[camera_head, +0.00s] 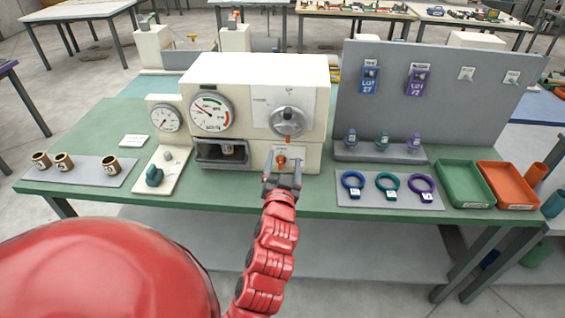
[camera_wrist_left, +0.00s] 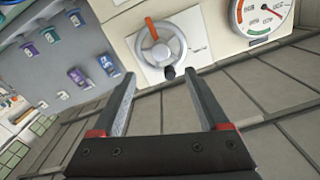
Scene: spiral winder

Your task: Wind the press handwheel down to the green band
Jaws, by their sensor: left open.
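The grey press handwheel (camera_head: 288,122) is on the front of the cream press housing (camera_head: 258,75). It also shows in the left wrist view (camera_wrist_left: 160,47), with a dark crank knob (camera_wrist_left: 169,73) at its rim. The large press dial (camera_head: 211,112) has a green band and a red band; its needle is too small to read surely. The dial is partly cut off in the wrist view (camera_wrist_left: 262,14). My left gripper (camera_head: 283,170) is open and empty, in front of and below the wheel, apart from it. My right gripper is not in view.
An orange knob (camera_head: 281,161) is on the panel below the wheel. A smaller gauge (camera_head: 166,118) stands to the left. A grey board (camera_head: 430,105) rises to the right. Green (camera_head: 465,184) and orange (camera_head: 507,185) trays are at the right end of the bench.

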